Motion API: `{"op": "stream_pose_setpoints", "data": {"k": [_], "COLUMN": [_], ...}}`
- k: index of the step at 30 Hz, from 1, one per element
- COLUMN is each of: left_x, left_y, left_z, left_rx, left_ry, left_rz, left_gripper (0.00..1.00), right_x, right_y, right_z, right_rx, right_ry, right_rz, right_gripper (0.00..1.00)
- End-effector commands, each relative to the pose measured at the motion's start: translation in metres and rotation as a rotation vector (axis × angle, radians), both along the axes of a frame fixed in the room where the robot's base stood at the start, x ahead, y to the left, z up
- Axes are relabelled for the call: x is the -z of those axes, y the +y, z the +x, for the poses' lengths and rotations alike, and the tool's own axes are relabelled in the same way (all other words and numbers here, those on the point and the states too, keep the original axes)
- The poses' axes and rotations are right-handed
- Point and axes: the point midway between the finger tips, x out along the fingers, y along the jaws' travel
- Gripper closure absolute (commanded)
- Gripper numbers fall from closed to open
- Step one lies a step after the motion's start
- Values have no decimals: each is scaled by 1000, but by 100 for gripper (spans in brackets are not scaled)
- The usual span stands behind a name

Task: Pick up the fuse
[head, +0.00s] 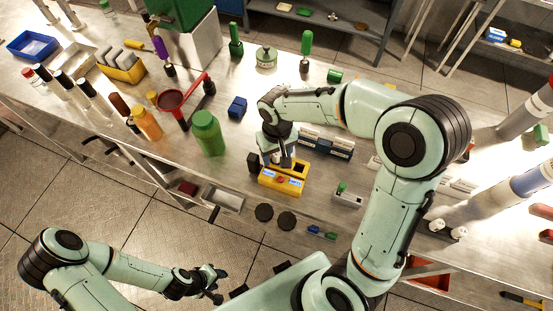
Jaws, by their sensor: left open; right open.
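My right gripper (279,164) reaches down from above onto a yellow device (283,179) with a small blue display and a red spot, at the front edge of the bench. Its fingers are open and overlap the back part of the device. I cannot make out a fuse for certain; it may be hidden by the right gripper or too small to tell. I cannot tell whether the fingers touch anything. My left gripper (218,286) is open and empty, low in front of the bench over the floor.
The metal bench (225,165) holds a green bottle (208,133), a red funnel (170,99), a blue block (237,107) and grey-blue modules (327,142) behind my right arm. A grey block with a green knob (347,194) stands right of the device. Two black discs (275,216) lie in front.

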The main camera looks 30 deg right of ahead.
Motion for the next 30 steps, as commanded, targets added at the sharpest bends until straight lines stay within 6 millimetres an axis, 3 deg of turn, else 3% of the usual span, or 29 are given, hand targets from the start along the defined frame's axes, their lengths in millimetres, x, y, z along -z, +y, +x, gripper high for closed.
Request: {"op": "stream_pose_setpoints", "data": {"k": [7,12,23,30], "left_x": [0,0,0,-4], "left_y": [0,0,0,0], "left_z": [0,0,0,3], "left_rx": [0,0,0,0], "left_ry": [0,0,0,-4], "left_rz": [0,0,0,0], "left_gripper": [57,57,57,57], "right_x": [2,2,-1,-28], "right_y": [0,0,0,1], "right_z": [0,0,0,1], "right_rx": [0,0,0,1], "right_ry": [-1,-1,-1,-6], "right_rz": [1,1,1,2], "right_gripper": [46,100,100,100]}}
